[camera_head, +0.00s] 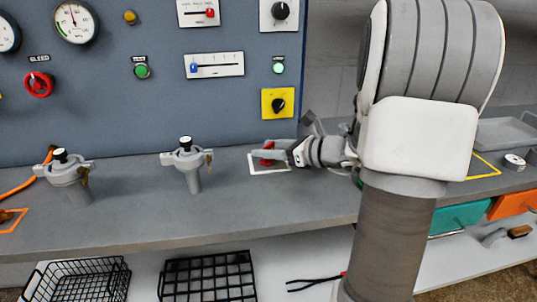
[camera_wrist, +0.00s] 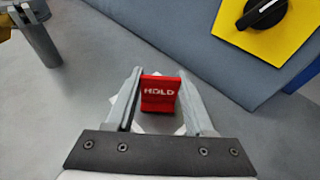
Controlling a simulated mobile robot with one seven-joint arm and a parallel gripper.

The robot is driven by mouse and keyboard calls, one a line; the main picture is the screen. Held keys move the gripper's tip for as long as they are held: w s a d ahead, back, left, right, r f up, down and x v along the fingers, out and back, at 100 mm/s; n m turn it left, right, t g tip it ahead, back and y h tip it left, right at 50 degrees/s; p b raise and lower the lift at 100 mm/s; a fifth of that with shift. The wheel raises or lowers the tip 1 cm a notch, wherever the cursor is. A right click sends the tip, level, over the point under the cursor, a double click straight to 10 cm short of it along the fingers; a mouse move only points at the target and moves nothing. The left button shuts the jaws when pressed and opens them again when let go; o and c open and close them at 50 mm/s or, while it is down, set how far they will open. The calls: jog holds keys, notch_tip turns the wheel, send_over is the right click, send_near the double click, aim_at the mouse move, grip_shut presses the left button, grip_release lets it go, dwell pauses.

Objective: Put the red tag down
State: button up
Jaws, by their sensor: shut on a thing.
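The red tag (camera_wrist: 158,97), marked "HOLD", is between the two fingers of my gripper (camera_wrist: 161,74) in the wrist view. The gripper is shut on it. In the head view my gripper (camera_head: 268,155) reaches in from the right, low over a white-outlined square (camera_head: 256,169) on the grey bench. A small red part of the tag (camera_head: 266,162) shows there. Parts of the white outline show around the tag in the wrist view. I cannot tell whether the tag touches the bench.
The grey bench (camera_head: 130,212) carries two clamp fittings (camera_head: 188,160) (camera_head: 66,172) left of my gripper. The control panel (camera_head: 120,110) rises behind, with a yellow-plated knob (camera_head: 278,102) near my gripper. A yellow-outlined area (camera_head: 487,165) and a white roll (camera_head: 514,162) lie right. Black baskets (camera_head: 207,276) stand below.

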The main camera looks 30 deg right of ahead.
jog(key=shift+f, duration=0.2)
jog(key=o, duration=1.3)
jog(key=shift+r, duration=0.1)
jog(key=shift+r, duration=0.2)
jog(key=p+v, duration=0.3)
jog(key=v, duration=0.9)
jog(key=shift+f, duration=0.1)
